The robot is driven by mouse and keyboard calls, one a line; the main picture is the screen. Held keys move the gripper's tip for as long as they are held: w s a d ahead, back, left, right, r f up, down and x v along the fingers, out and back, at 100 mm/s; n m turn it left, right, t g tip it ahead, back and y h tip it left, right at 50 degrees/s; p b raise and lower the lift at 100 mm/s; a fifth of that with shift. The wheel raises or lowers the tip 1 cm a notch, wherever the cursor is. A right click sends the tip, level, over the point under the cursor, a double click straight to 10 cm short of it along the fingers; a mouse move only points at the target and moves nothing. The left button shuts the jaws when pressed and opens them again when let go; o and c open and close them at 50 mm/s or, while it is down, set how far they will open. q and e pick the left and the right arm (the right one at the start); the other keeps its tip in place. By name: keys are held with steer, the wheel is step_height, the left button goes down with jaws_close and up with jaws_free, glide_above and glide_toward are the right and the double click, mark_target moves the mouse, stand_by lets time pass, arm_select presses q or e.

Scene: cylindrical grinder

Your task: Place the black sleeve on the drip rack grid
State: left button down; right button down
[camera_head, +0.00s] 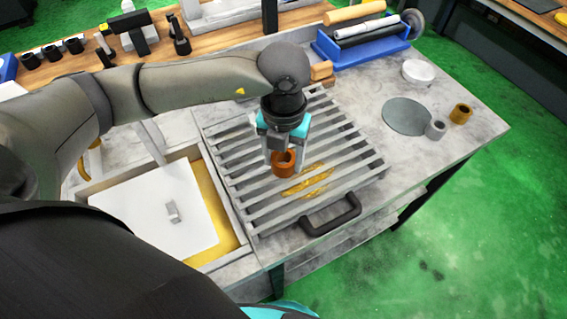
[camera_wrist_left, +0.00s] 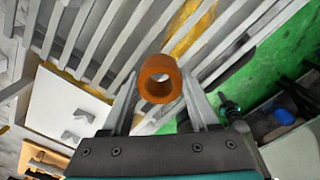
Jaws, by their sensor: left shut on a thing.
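My left gripper (camera_head: 281,152) is shut on an orange-brown sleeve (camera_head: 285,168), a short hollow ring. The wrist view shows the sleeve (camera_wrist_left: 147,84) between the two fingertips, its open end facing the camera. The sleeve is over the drip rack grid (camera_head: 349,161), a set of grey parallel slats with a dark handle at the front; I cannot tell whether it touches the slats. No black sleeve shows in the gripper. Several small black cylinders (camera_head: 53,53) stand on the wooden bench at the back left. My right gripper is not in view.
A tray with a white lid (camera_head: 165,212) lies left of the grid. Right of it are a grey disc (camera_head: 406,116), a grey ring (camera_head: 435,130), a brass-coloured sleeve (camera_head: 461,113) and a white dish (camera_head: 418,72). A blue holder with rollers (camera_head: 361,45) stands behind.

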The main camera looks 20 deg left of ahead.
arm_select(q)
steer(key=shift+f, duration=1.3)
steer(key=shift+f, duration=0.15)
steer(key=shift+c, duration=0.7)
jaws_free()
step_height(320, 180, up, 12)
